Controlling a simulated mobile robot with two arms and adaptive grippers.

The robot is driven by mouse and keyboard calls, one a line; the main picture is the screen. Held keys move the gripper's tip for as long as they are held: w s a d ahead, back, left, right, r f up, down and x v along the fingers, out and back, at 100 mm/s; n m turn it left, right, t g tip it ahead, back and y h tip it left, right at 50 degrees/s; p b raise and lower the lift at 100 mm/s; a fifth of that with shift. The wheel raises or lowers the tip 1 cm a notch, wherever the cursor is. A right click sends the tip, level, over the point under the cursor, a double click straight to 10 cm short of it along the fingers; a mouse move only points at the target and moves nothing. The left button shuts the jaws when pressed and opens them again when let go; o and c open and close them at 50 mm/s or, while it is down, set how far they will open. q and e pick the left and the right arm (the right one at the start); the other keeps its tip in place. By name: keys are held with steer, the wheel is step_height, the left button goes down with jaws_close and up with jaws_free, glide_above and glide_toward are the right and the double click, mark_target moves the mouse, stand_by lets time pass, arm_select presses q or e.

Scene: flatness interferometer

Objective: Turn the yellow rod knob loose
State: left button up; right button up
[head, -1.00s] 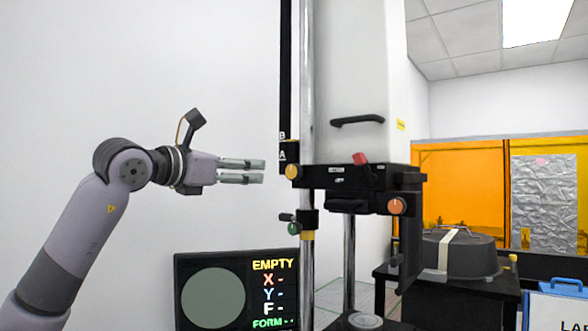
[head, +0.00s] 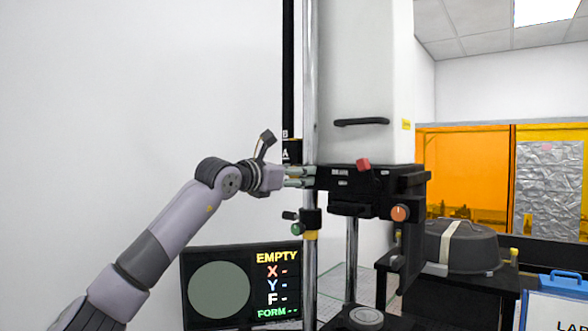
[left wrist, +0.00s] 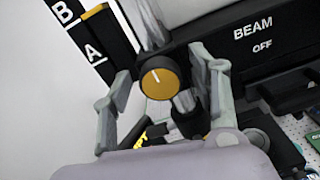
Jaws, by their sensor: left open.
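The yellow rod knob (left wrist: 160,78) is a round knob with a white pointer line, on the black housing of the interferometer in the left wrist view. My left gripper (left wrist: 166,74) is open, with one finger on each side of the knob. Small gaps seem to show beside the knob, but I cannot tell whether either finger touches it. In the head view my left gripper (head: 301,177) reaches the left end of the black housing (head: 345,180), by the metal rod, and hides the knob. My right gripper is not in view.
A display (head: 220,290) reading EMPTY stands below my left arm. A dark lidded case (head: 460,250) sits at right. The wall side at left is clear.

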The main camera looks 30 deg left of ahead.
arm_select(q)
steer(key=shift+s, duration=0.15)
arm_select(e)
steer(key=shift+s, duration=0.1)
arm_select(q)
steer(key=c, duration=1.2)
steer(key=shift+o, duration=0.2)
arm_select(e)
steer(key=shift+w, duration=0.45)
arm_select(q)
steer(key=shift+m, duration=0.3)
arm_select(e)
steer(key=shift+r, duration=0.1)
arm_select(q)
steer(key=shift+d+f+m+p, duration=0.15)
steer(key=shift+m+p, duration=0.9)
steer(key=shift+m, duration=3.15)
steer(key=shift+f+m+p, duration=0.15)
steer(key=shift+m+p, duration=0.85)
steer(key=shift+m, duration=3.2)
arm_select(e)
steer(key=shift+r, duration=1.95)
arm_select(q)
steer(key=shift+f, duration=0.1)
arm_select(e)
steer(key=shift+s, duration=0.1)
